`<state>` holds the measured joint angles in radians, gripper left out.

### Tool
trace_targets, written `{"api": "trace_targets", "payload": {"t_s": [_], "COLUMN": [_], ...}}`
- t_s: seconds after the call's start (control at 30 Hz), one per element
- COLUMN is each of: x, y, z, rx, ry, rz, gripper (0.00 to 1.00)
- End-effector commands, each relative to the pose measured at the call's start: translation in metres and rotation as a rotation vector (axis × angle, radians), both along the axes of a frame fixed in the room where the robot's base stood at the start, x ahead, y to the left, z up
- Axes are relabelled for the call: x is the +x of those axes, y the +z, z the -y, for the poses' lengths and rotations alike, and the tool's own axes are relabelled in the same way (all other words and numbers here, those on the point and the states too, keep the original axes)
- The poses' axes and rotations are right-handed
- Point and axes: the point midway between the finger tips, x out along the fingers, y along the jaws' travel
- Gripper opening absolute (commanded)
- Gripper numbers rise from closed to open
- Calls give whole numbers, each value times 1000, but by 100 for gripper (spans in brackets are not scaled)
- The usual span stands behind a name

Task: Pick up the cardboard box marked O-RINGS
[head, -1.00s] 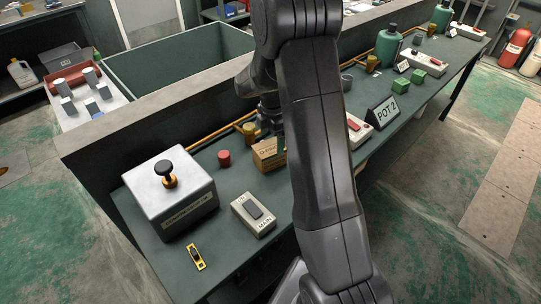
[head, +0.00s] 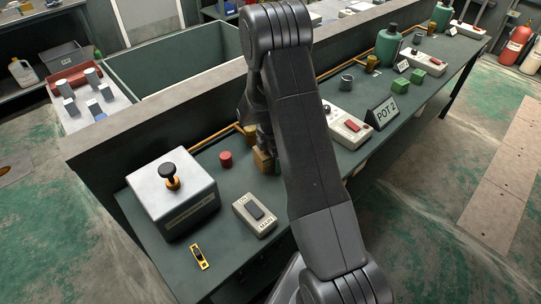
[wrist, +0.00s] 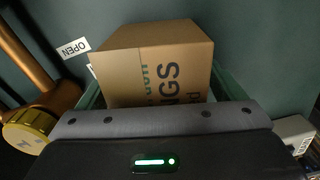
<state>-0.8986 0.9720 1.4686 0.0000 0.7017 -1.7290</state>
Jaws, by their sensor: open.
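The cardboard box (wrist: 158,62) fills the middle of the wrist view, with dark letters reading "NGS" on its near face; the rest of the marking is partly hidden. My gripper (wrist: 161,86) is open, with a green finger edge visible on either side of the box, so the box stands between them. The box still rests on the bench, and I cannot tell whether a finger touches it. In the head view only a part of the box (head: 262,161) shows beside my arm.
A yellow cap (wrist: 25,133) and a copper pipe (wrist: 38,75) lie left of the box in the wrist view, near an "OPEN" label (wrist: 75,48). A red cylinder (head: 226,159), the MAIN switch box (head: 254,214) and a white box with a black knob (head: 172,205) stand on the bench.

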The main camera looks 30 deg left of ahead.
Motion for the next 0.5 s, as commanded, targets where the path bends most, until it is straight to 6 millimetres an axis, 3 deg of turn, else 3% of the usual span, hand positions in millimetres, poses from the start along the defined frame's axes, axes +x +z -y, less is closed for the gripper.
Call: {"api": "trace_targets", "payload": {"t_s": [0.1,0.4,0.5], "x": [0,0,0], "y": [0,0,1], "z": [0,0,0], "rx": [1,1,2], "ry": [0,0,0], "rz": [0,0,1], "gripper": [89,32,32]}}
